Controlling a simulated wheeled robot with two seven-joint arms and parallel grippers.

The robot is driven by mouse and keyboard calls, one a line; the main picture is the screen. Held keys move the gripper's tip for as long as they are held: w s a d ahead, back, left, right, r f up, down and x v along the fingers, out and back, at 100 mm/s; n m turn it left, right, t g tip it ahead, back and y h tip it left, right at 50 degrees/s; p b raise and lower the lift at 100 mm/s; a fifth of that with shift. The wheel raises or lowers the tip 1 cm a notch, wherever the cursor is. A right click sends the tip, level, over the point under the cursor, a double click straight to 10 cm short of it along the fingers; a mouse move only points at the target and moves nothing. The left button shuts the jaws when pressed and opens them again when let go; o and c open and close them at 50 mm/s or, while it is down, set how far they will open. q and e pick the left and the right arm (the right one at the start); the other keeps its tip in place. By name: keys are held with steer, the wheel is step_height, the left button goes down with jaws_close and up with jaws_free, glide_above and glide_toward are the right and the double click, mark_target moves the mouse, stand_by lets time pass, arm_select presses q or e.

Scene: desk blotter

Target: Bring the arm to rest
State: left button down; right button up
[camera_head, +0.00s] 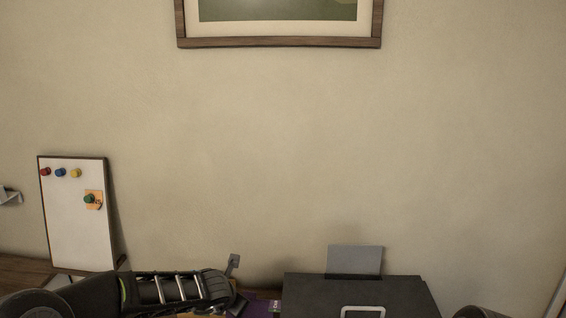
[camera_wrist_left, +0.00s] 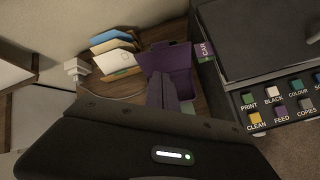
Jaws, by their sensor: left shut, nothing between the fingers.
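My left arm (camera_head: 165,291) comes in low from the left in the head view, its dark links running along the bottom edge. Its fingertips cannot be made out there. In the left wrist view, my left gripper (camera_wrist_left: 164,92) is shut and empty, in front of a purple open box (camera_wrist_left: 176,60). The dark gripper body with a lit white bar fills the bottom of that view. I cannot tell whether the fingers touch the box.
A dark printer (camera_head: 355,296) with labelled colour buttons stands right of the arm. A small whiteboard (camera_head: 76,220) with pins leans at the left. Blue, white and orange cards (camera_wrist_left: 114,50) and a plug (camera_wrist_left: 75,67) are near the wall. A framed picture (camera_head: 280,42) hangs above.

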arm_select(q)
steer(key=s+d+f+m+g+b, duration=0.2)
steer(key=s+f+m, duration=1.1)
steer(key=f+m, duration=0.45)
steer(key=s+d+f+m+g+h+b, duration=0.1)
steer(key=s+f+m+g, duration=0.2)
steer(key=s, duration=1)
steer(key=s+d+f+m+g+h+b, duration=0.1)
steer(key=s+f+m, duration=0.5)
steer(key=s+f, duration=0.6)
steer(key=s+d+g+h, duration=0.1)
steer(key=s, duration=0.1)
steer(key=shift+s+m+g, duration=0.3)
steer(key=shift+m+g, duration=0.05)
steer(key=shift+g, duration=0.05)
